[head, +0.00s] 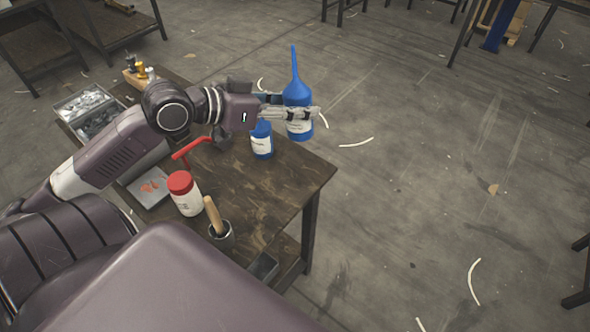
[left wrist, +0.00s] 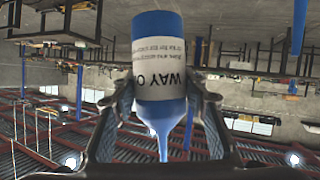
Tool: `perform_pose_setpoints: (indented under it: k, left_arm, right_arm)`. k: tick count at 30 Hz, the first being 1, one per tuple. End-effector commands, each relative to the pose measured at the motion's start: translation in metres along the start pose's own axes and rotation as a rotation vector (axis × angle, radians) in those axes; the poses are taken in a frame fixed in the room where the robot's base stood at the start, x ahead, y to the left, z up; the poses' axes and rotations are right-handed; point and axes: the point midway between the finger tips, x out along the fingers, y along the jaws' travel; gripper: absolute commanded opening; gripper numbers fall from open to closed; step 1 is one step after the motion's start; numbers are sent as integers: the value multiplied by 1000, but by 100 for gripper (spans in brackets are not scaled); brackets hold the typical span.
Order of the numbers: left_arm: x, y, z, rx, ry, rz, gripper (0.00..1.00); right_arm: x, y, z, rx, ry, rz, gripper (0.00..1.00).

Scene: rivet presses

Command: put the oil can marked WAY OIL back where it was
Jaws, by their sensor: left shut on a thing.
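The oil can marked WAY OIL (head: 298,94) is blue, with a tall thin spout and a white label. My left gripper (head: 290,107) is shut around its body and holds it upright in the air by the table's far right edge. In the left wrist view the can (left wrist: 158,60) sits between both fingers, its label reading upside down there. A smaller-looking blue bottle (head: 261,142) with a white label stands on the wooden table (head: 280,190), just below and left of the held can. My right gripper is not in view.
On the table are a white jar with a red lid (head: 186,194), a dark pot with a wooden handle (head: 219,228), a red lever (head: 192,149), a tray of metal parts (head: 95,112) and a grey tray (head: 150,188). The table's right corner is bare.

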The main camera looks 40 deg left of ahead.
Motion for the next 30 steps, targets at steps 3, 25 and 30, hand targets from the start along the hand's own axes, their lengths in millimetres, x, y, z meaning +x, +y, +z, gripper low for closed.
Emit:
perform_pose_setpoints:
  k: [3, 25, 30]
  left_arm:
    - [2, -10, -18, 81, 4, -57, 9]
    - [50, -35, 88, 116, 1, -92, 9]
    - [58, -38, 106, 120, 3, -92, 9]
  right_arm:
    - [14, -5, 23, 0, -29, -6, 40]
    - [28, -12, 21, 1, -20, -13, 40]
    - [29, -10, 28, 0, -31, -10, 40]
